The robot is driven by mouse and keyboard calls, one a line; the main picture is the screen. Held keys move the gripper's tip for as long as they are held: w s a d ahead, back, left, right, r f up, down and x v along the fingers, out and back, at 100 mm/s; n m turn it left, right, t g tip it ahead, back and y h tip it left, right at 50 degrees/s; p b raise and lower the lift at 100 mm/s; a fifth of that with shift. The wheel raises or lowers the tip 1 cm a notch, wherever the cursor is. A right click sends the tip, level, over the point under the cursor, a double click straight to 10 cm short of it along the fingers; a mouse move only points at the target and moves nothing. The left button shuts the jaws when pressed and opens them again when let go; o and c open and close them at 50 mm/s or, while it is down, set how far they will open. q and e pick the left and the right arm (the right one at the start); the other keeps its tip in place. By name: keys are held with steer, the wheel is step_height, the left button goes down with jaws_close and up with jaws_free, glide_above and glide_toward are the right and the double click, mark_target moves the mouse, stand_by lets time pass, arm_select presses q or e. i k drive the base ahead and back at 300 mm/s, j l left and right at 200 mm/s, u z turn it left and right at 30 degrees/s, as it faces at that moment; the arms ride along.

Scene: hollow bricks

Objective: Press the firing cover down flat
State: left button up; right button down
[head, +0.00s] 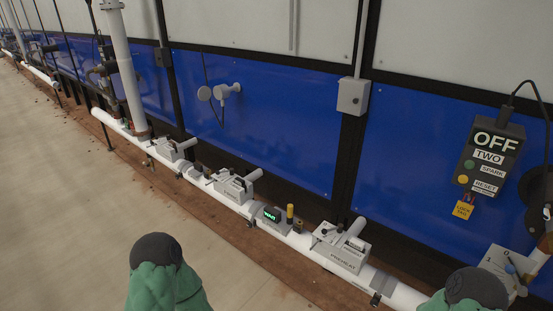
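I cannot tell which part is the firing cover. Several grey boxed units sit on the white pipe (206,184) along the wall. The nearest unit (341,249) reads PREHEAT, with a pale cylinder slanting up behind it. The labels on the middle unit (235,187) and the far unit (174,150) are too small to read surely. Each also has a pale cylinder slanting up from it. Two green shapes with dark rounded tops, seemingly my arms, show at the bottom edge. No gripper fingers show, and neither arm touches a unit.
A small display (272,214) with green letters and a yellow post (290,214) stand on the pipe. A dark control box (488,160) reads OFF, TWO, SPARK, RESET; a yellow lock tag (464,209) hangs below. The concrete floor (75,215) at left is clear.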

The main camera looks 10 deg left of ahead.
mark_target(261, 206)
steer(key=i+l+u, duration=0.15)
steer(key=i+u, duration=0.25)
steer(key=i, duration=0.15)
steer(key=i+l+u, duration=0.85)
steer(key=i, duration=0.15)
